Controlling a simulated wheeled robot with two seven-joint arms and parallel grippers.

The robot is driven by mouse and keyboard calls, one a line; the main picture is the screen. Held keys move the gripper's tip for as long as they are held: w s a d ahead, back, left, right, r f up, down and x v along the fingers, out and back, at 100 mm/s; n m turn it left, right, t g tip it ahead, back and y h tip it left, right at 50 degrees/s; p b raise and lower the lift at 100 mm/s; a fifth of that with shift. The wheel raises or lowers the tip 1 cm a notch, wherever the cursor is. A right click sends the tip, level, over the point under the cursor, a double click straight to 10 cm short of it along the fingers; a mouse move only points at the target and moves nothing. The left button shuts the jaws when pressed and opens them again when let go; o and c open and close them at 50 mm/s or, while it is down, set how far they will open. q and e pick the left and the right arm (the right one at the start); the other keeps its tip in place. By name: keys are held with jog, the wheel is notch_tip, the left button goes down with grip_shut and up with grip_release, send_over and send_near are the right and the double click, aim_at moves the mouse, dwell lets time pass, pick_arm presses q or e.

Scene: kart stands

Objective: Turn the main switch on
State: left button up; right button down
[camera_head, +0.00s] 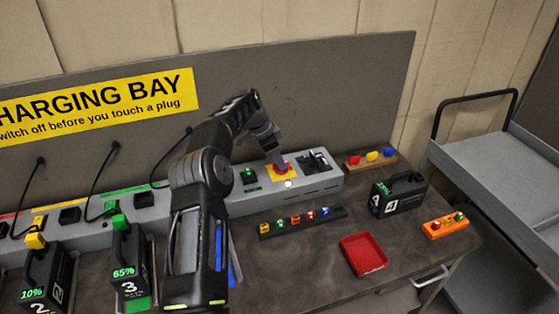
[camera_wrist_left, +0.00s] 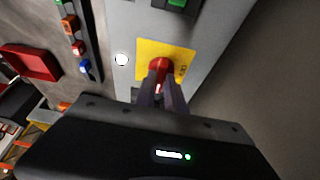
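The main switch is a red rotary knob (camera_head: 284,168) on a yellow plate (camera_head: 270,174), set in the top of the long grey console. It also shows in the left wrist view as a red knob (camera_wrist_left: 160,66) on the yellow plate (camera_wrist_left: 180,58). My left gripper (camera_head: 277,160) reaches down to it from above. In the left wrist view its dark fingers (camera_wrist_left: 161,88) stand close together with the knob's red handle between them, and they partly hide it. My right gripper is in neither view.
A white round lamp (camera_head: 288,184) sits beside the plate. A green switch (camera_head: 249,175) is left of it, and black sockets or breakers (camera_head: 315,160) are right. A row of coloured plugs (camera_head: 297,221), a red tray (camera_head: 363,255) and black battery 4 (camera_head: 397,195) stand on the bench.

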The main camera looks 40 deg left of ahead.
aim_at(272, 173)
pick_arm(q)
jog(key=o, duration=0.4)
jog(key=shift+c, duration=0.2)
jog(key=shift+s+a+r+b, duration=0.2)
jog(key=shift+r+b, duration=0.1)
jog(key=shift+r, duration=0.3)
jog(key=b+v, duration=0.1)
jog(key=v, duration=0.5)
jog(key=shift+r, duration=0.25)
jog(key=shift+s, duration=0.1)
